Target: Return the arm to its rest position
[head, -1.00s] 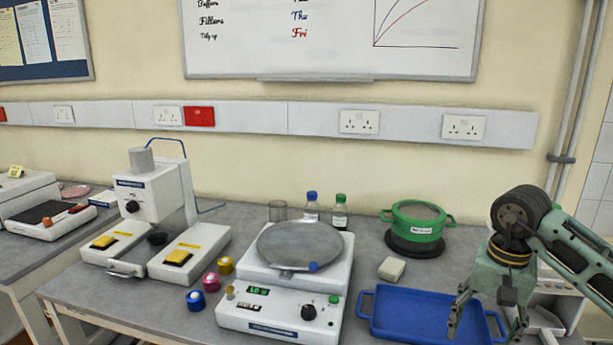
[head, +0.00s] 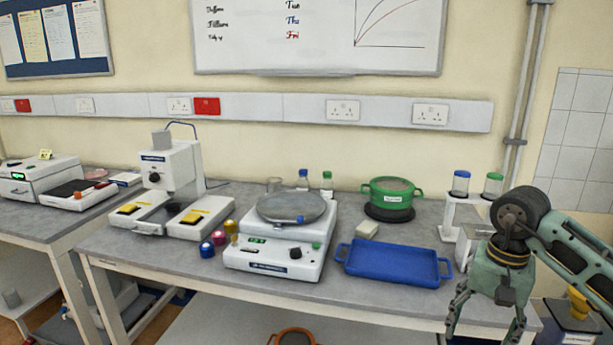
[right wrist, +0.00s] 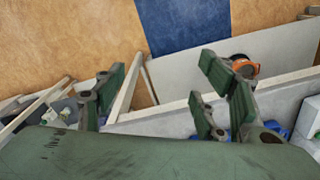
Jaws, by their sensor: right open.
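My right arm comes in from the right in the head view. Its green gripper (head: 486,318) hangs in front of the bench's right end with its fingers pointing down. The fingers are spread apart and nothing is between them. The same gripper shows in the right wrist view (right wrist: 160,95), its green finger pads wide apart, with the floor and bench structure beyond. My left gripper is not in the head view.
The grey bench (head: 150,255) holds a blue tray (head: 392,275), a white machine with a round plate (head: 275,262), a green pot (head: 390,200) and a white stand (head: 448,215) with two capped jars. An orange-rimmed object (head: 292,338) lies below the bench.

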